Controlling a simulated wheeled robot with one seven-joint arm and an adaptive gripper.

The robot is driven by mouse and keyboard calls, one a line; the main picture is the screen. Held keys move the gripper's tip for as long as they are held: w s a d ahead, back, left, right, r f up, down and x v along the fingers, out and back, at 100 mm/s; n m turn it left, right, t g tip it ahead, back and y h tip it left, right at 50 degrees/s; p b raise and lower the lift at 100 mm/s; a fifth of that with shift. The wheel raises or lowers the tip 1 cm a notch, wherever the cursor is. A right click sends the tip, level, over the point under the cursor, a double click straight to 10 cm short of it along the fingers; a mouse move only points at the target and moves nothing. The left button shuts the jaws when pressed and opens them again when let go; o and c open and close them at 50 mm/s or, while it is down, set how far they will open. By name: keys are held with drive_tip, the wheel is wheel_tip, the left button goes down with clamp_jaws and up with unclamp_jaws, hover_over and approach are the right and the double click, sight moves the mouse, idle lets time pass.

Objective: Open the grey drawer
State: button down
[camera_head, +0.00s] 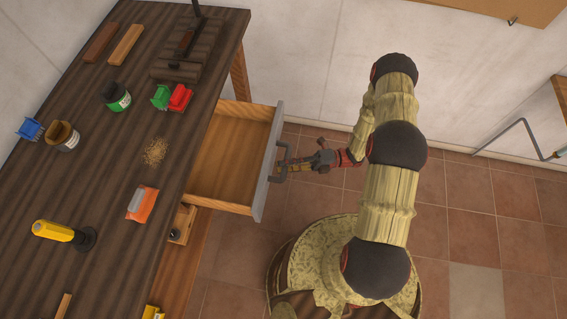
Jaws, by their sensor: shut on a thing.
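The grey drawer (269,165) is pulled out to the right from under the dark wooden workbench (115,170). Its grey front faces right, and its light wooden inside (228,150) shows empty in the part I can see. A dark handle (280,161) sticks out from the front. My gripper (284,165) is at the handle and is shut on it, with my arm reaching in from the right. The fingertips are small in this view, and part of the handle is covered by them.
Below the drawer is an open wooden compartment (182,224). Tiled floor (480,235) lies clear at right.

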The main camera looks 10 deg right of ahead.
drive_tip(key=c, duration=1.7)
unclamp_jaws()
drive_tip(key=d, duration=0.4)
drive_tip(key=d+f, duration=0.1)
drive_tip(key=d, duration=0.3)
drive_tip(key=d+f, duration=0.1)
drive_tip(key=d, duration=0.2)
drive_tip(key=shift+w+d, duration=0.1)
drive_tip(key=shift+d, duration=0.3)
